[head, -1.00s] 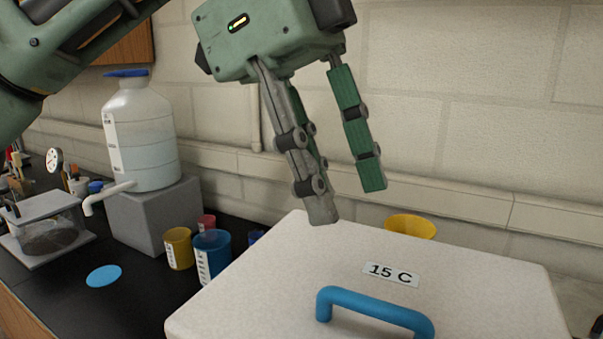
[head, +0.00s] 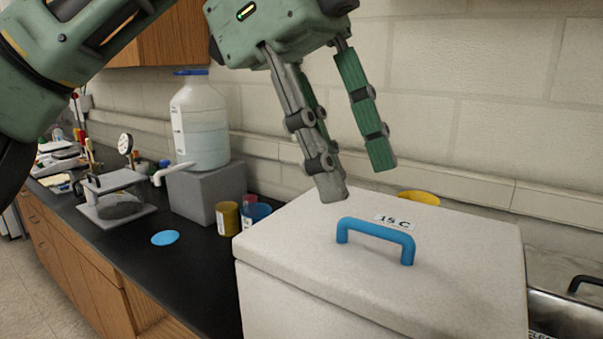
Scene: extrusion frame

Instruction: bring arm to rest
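My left arm comes in from the upper left, and its green and grey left gripper (head: 362,180) hangs above the back part of a white box. Its fingers point down and are spread apart, with nothing between them. The fingertips appear close above the box lid, though I cannot tell the exact gap. My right gripper is not in view.
The white box (head: 300,290) has a blue handle (head: 376,238) and a "15 C" label. Left of it are a yellow cup (head: 228,218), a grey block (head: 205,195) bearing a large bottle (head: 200,125), and a blue disc (head: 165,238) on the black counter (head: 190,280).

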